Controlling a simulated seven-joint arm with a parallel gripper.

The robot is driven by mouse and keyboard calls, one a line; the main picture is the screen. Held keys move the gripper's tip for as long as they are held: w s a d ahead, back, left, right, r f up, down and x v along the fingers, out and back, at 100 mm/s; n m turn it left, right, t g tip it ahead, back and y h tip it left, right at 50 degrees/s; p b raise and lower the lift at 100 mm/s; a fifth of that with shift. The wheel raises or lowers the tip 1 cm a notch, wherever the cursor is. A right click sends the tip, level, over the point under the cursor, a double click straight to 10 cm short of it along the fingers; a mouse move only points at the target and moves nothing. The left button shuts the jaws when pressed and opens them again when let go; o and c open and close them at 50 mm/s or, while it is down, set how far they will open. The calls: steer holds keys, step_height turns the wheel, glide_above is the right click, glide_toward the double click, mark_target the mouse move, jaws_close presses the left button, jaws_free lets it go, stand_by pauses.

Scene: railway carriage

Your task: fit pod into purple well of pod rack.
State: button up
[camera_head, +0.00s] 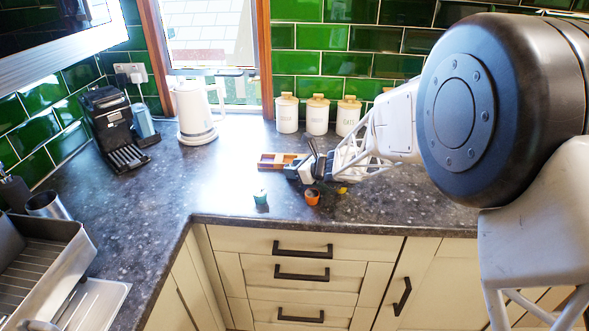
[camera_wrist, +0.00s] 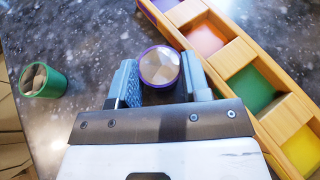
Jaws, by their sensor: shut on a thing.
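My gripper (camera_wrist: 161,78) is shut on a round pod with a purple rim (camera_wrist: 160,66); the pod's pale, faceted top faces the wrist camera. The wooden pod rack (camera_wrist: 225,62) lies just beyond and to the right in the wrist view. Its row of wells shows a purple well (camera_wrist: 164,4) at the top edge, partly cut off, then orange-pink, green and yellow wells. The pod is apart from the purple well in the picture. In the head view my gripper (camera_head: 303,172) is at the right end of the rack (camera_head: 270,160), and I cannot make out the held pod there.
In the head view a teal pod (camera_head: 261,198), an orange pod (camera_head: 312,197) and a small yellow item (camera_head: 342,190) are near the counter's front edge. A kettle (camera_head: 196,112) and canisters (camera_head: 318,115) stand behind.

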steer(key=shift+f, duration=0.15)
steer(key=o, duration=0.6)
steer(key=v, duration=1.2)
steer(key=shift+r, duration=0.3)
stand_by(0.4)
